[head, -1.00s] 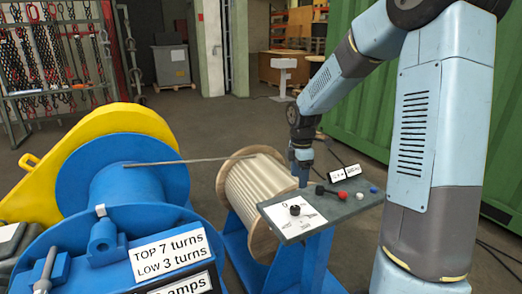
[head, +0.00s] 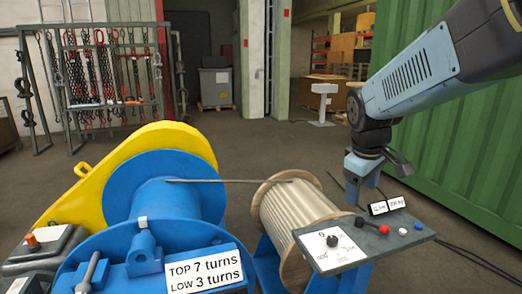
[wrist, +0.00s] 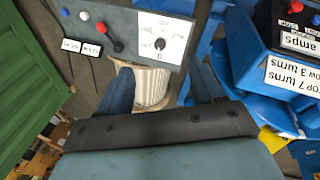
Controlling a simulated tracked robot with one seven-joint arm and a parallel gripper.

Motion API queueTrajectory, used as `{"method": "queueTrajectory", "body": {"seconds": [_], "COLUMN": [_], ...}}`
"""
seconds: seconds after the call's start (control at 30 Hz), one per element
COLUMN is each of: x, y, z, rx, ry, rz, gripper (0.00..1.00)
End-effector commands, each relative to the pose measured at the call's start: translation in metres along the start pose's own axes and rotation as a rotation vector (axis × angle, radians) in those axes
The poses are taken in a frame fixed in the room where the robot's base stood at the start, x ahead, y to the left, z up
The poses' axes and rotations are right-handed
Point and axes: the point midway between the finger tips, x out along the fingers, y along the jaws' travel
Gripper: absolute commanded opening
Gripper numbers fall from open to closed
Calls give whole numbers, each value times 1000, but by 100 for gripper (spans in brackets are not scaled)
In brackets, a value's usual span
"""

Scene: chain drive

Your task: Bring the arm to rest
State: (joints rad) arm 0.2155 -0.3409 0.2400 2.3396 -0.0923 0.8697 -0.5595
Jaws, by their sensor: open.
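My arm (head: 425,75) reaches in from the upper right in the head view. My gripper (head: 372,180) hangs behind the grey control panel (head: 348,262), above the floor and clear of the panel as far as I can tell. In the wrist view, my gripper (wrist: 163,84) shows two blue fingers spread apart with nothing held between them. The panel lies beyond the fingers there, with its white dial plate (wrist: 161,38) and the red-knobbed lever (wrist: 104,32).
A blue winch drum (head: 160,180) with a yellow guard (head: 105,175) stands left. A pale wound reel (head: 295,208) stands beside the panel. A green container wall (head: 460,150) rises close on the right. Open floor (head: 270,140) lies behind the machine.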

Motion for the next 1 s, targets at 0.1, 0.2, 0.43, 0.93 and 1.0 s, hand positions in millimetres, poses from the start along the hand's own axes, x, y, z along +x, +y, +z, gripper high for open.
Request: {"method": "queueTrajectory", "body": {"seconds": [0.1, 0.2, 0.43, 0.93, 1.0], "x": [-20, -34, -57, -66, -66], "y": [-12, -22, -43, -56, -56], "z": [18, 34, 68, 90, 90], "rx": [135, 250, 500, 666, 665], "ry": [50, 93, 196, 260, 260], "rz": [15, 16, -17, -67, -67], "gripper": [67, 67, 67, 67, 67]}}
